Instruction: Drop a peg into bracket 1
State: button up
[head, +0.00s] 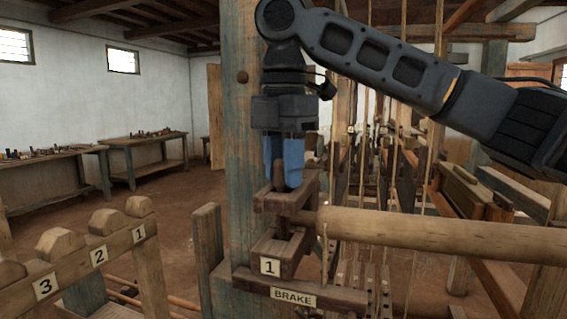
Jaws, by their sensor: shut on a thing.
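My gripper (283,183) points straight down, its blue fingers shut on a brown wooden peg (280,172). The peg stands upright at the upper block of bracket 1 (297,203), on the face of the post. Below that block is a lower block with a white "1" label (270,267). A dark upright shape shows between the two blocks; I cannot tell whether it is the peg's lower end or part of the bracket. The fingertips are right at the top of the upper block, and I cannot tell whether they touch it.
A thick blue-grey post (245,140) stands just behind my gripper. A round wooden beam (430,233) runs to the right of the bracket. A "BRAKE" bar (345,300) lies below. A rack labelled 3, 2, 1 (75,262) is at left. Ropes hang at right.

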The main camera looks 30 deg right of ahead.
dwell(0.3)
jog(key=o, duration=1.1)
notch_tip(320, 180, up, 8)
jog(key=shift+f, duration=0.1)
notch_tip(320, 180, up, 7)
jog(key=p, duration=0.5)
